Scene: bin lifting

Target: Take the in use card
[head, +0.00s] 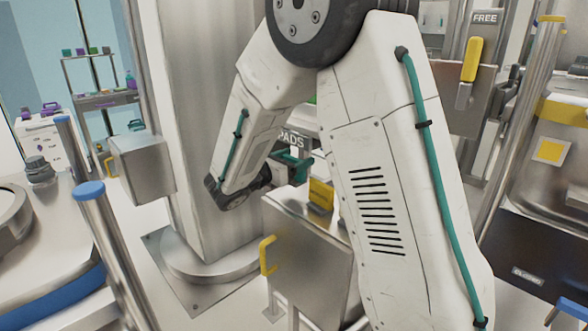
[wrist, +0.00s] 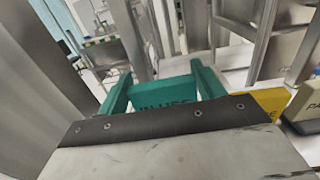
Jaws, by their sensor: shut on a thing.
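The in use card is a teal-green plate (wrist: 165,94) with dark lettering that reads IN USE, partly hidden by my wrist. My gripper (wrist: 163,80) has teal fingers, one on each side of the card, and is shut on it. In the head view my gripper (head: 291,168) is beside the PADS label, above the metal box, and partly hidden by my arm. The card cannot be told apart from the teal fingers there.
The yellow block also shows in the wrist view (wrist: 258,105). A thick metal column (head: 195,120) is close on the left. A FREE sign (head: 485,18) is at upper right.

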